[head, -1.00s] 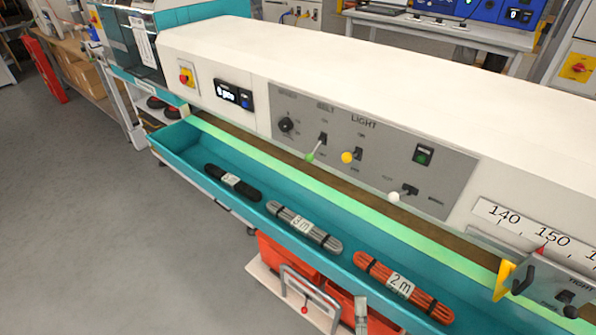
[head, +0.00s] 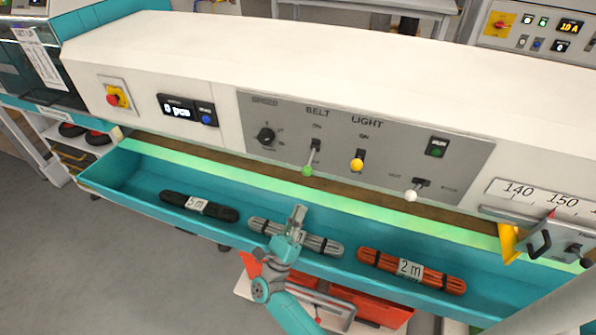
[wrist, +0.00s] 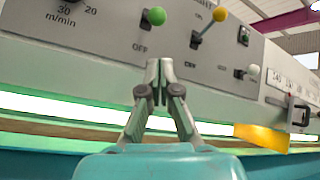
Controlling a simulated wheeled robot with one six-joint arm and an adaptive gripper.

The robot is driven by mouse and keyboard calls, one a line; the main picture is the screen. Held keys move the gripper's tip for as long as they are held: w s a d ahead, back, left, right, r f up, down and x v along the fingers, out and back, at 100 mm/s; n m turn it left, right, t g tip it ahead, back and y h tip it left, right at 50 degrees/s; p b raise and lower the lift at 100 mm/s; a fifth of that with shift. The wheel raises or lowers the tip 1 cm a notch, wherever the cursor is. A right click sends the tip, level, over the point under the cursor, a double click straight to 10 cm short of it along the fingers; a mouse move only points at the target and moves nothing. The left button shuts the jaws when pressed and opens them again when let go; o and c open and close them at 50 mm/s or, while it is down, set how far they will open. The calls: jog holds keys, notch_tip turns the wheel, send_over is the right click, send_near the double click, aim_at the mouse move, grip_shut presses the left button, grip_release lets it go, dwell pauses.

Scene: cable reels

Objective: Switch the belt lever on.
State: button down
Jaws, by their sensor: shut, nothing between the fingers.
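The belt lever (head: 307,170) has a green ball knob and sits under the BELT label on the grey panel (head: 467,158). Its stem slants down, with the knob at the lower end. In the wrist view the green knob (wrist: 156,16) stands just beyond and above my fingertips, beside the OFF mark. My gripper (head: 297,216) is shut and empty, in front of the panel above the teal trough. It also shows in the wrist view (wrist: 159,70), with the fingertips together. I see no contact with the knob.
The yellow-knobbed light lever (head: 357,165) is close to the right of the belt lever. A white-knobbed lever (head: 411,196) is further right. The teal trough (head: 110,178) holds black, grey and orange cable bundles.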

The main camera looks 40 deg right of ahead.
aim_at(311, 160)
jog(key=shift+w+g, duration=0.3)
jog(key=x, duration=1)
